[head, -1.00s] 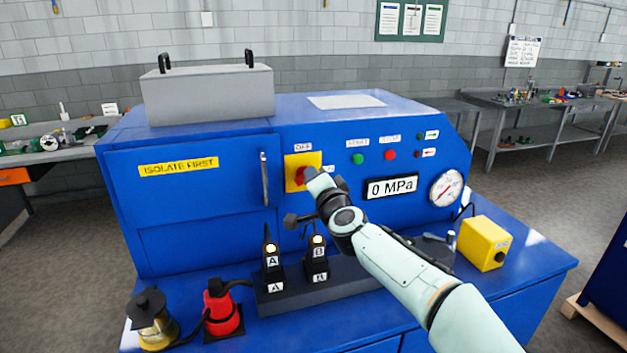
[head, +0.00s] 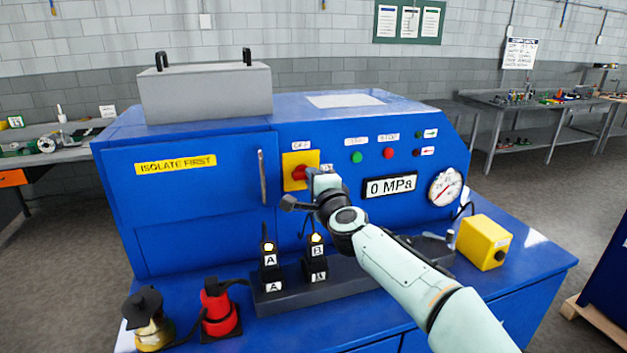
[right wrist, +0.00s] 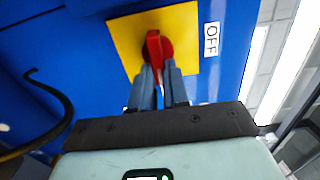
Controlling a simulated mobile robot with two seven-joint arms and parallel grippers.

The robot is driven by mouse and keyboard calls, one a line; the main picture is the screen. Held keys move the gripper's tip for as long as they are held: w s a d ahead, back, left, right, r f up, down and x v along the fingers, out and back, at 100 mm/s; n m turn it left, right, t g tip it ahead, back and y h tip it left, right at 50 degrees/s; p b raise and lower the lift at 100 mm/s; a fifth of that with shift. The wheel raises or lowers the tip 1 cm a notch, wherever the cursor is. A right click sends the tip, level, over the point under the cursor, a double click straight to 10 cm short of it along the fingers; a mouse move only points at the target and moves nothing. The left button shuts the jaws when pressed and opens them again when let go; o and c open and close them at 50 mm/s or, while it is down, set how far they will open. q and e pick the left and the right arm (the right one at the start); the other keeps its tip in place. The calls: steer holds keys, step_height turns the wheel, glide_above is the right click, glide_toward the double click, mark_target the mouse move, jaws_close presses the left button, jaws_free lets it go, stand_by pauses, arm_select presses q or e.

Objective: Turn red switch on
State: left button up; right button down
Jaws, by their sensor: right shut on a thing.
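The red switch (head: 299,173) is a rotary knob on a yellow square plate (head: 291,184) on the front of the blue machine. In the right wrist view the red knob (right wrist: 154,46) sits on the yellow plate (right wrist: 187,22), with an OFF label (right wrist: 211,39) beside it. My right gripper (head: 308,177) is at the switch. In the right wrist view its two fingers (right wrist: 160,68) are shut on the knob's handle, one on each side. In the head view the gripper hides part of the knob and plate. My left gripper is not in view.
The blue machine has a door handle (head: 262,177) left of the plate, a green button (head: 356,157), a red button (head: 388,153) and a 0 MPa display (head: 391,187). Two lit units marked A (head: 270,262) and B (head: 317,256) stand below on a dark base.

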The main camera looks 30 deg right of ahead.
steer(key=c, duration=1.1)
jaws_free()
steer(key=b+v, duration=0.1)
steer(key=v, duration=1.2)
steer(key=shift+s+b, duration=0.2)
steer(key=shift+b, duration=0.1)
